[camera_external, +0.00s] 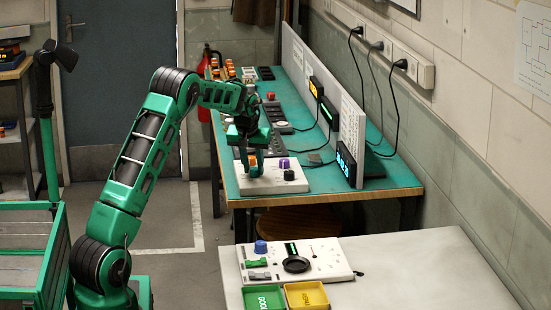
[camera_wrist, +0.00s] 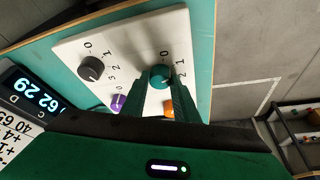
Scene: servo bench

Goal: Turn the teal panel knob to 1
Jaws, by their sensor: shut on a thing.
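The white knob panel (camera_wrist: 125,45) lies on the teal bench top and fills the upper middle of the wrist view. The teal panel knob (camera_wrist: 160,76) is between the two fingers of my gripper (camera_wrist: 162,82), which is shut on it. Printed marks 0, 1 and 2 run around its far and right sides. I cannot read its pointer clearly. A black knob (camera_wrist: 91,68), a purple knob (camera_wrist: 118,102) and an orange knob (camera_wrist: 169,108) share the panel. In the external view my gripper (camera_external: 249,170) reaches down to the panel (camera_external: 270,184), and the teal knob is hidden there.
A display (camera_wrist: 31,90) stands left of the panel in the wrist view. The upright board (camera_external: 350,125) with displays runs along the bench's right side. A nearer white table holds another panel (camera_external: 325,262), a green tray (camera_external: 264,299) and a yellow tray (camera_external: 306,296).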

